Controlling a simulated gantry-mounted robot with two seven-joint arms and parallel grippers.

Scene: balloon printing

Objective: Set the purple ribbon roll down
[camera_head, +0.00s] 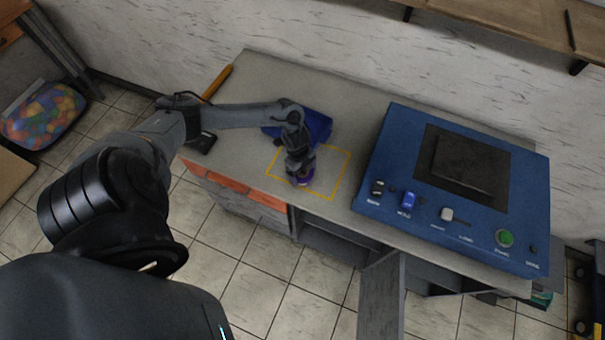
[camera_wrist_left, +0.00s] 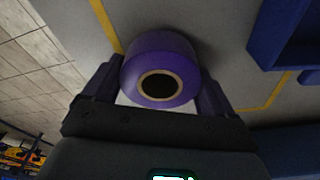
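The purple ribbon roll (camera_wrist_left: 161,62) is between the two fingers of my left gripper (camera_wrist_left: 160,95), with a finger against each side. In the head view the roll (camera_head: 303,181) shows as a small purple patch under my left gripper (camera_head: 301,175), within the yellow outlined square (camera_head: 337,182) on the counter. The roll is at or very near the counter top; I cannot tell whether it touches. My right gripper is not in view.
A blue bin (camera_head: 318,124) stands just behind the square. A large blue machine (camera_head: 385,150) with buttons fills the counter to the right. An orange stick (camera_head: 217,82) lies at the back left. The counter's front edge is close to the square.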

